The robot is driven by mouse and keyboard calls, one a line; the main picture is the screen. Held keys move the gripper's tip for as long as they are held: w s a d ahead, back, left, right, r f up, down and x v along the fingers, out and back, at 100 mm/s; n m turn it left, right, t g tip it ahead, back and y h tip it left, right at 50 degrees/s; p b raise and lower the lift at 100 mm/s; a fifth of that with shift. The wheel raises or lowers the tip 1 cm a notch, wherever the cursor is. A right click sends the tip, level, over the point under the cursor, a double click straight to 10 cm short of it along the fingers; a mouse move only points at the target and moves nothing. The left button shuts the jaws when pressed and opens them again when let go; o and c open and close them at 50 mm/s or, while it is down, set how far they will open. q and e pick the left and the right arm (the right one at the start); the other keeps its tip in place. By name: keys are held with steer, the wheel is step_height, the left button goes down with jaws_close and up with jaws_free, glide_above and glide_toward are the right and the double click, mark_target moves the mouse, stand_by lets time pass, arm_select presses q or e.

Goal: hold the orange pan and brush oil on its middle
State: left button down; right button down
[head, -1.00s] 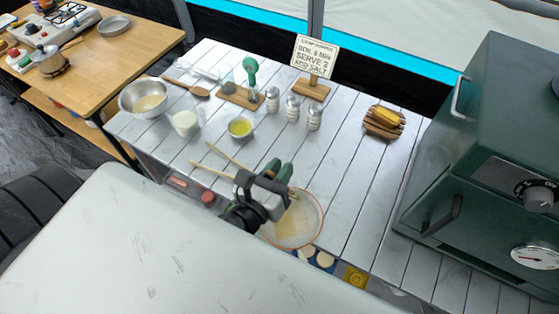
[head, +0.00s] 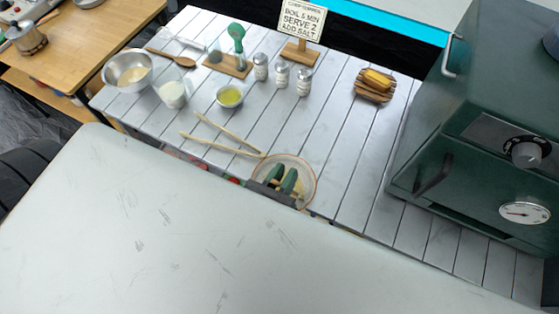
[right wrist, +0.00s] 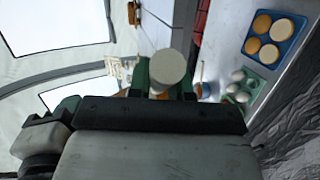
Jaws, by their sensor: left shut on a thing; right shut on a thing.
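The orange pan (head: 308,172), seen as a shallow round dish with an orange rim, is at the table's near edge in the head view. My left gripper (head: 285,179), with green fingers, is over its near side and shut; its grip is partly hidden, and no handle shows. A small bowl of yellow oil (head: 230,96) stands farther back. In the right wrist view my right gripper (right wrist: 163,80) is shut on a pale cylindrical thing (right wrist: 167,68), its round end facing the camera. I cannot tell whether it is the brush. The right gripper does not show in the head view.
Wooden tongs (head: 222,140) lie left of the pan. Behind are a metal bowl (head: 112,73), a milk jug (head: 172,92) and three shakers. A green oven (head: 440,150) stands right. A blue tray (right wrist: 274,38) and eggs (right wrist: 238,87) show in the right wrist view.

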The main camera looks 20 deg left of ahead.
arm_select(q)
steer(key=shift+w+a, duration=2.8)
steer(key=shift+w, duration=0.3)
step_height(320, 180, up, 8)
arm_select(e)
steer(key=c, duration=1)
jaws_free()
steer(key=shift+o, duration=0.3)
steer(key=shift+s, duration=0.15)
